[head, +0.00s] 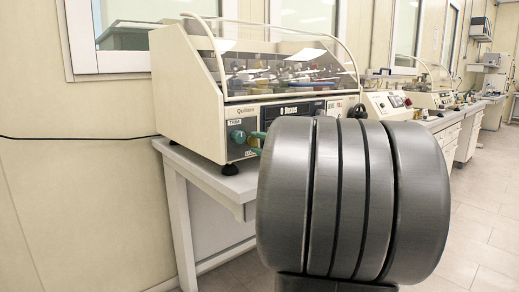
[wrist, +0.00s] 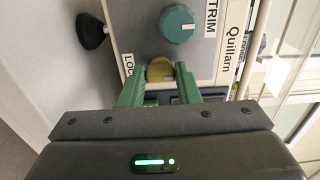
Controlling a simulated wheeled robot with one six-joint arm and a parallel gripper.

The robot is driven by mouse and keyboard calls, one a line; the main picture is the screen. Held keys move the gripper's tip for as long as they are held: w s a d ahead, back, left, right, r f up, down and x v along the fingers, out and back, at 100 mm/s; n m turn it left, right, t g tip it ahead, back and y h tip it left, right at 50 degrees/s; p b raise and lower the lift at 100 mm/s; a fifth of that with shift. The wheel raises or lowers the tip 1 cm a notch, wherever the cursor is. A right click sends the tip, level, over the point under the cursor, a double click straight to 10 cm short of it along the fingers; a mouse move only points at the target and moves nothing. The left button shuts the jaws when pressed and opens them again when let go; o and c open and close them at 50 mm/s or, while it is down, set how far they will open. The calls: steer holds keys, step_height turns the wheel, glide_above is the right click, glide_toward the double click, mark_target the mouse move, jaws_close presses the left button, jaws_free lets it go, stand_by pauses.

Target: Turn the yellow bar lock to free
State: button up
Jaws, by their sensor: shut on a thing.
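The yellow bar lock (wrist: 160,67) is a small yellow knob on the front panel of the cream machine (head: 188,88). In the wrist view it sits between the two green fingers of my gripper (wrist: 157,77), which is shut on it. The fingers cover its lower part, so the bar's exact angle is hard to read. A partly hidden label beginning "LOC" (wrist: 128,66) is left of the lock. In the head view my arm hides the lock, and only a bit of green finger shows by the panel.
A teal TRIM knob (wrist: 177,25) is close to the lock, and it also shows in the head view (head: 238,135). A black foot (wrist: 91,30) supports the machine on a grey table (head: 205,178). More benches with equipment stand to the right, beside open floor (head: 480,225).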

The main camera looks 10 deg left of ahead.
stand_by(0.3)
steer(key=o, duration=0.7)
steer(key=p+v, duration=0.1)
steer(key=v, duration=1.2)
steer(key=shift+s+d+p, duration=0.25)
steer(key=shift+d+p, duration=0.05)
steer(key=shift+p, duration=0.1)
steer(key=b+x, duration=0.1)
steer(key=x, duration=1.2)
steer(key=shift+b, duration=0.35)
steer(key=shift+w+a, duration=0.3)
steer(key=shift+a, duration=0.05)
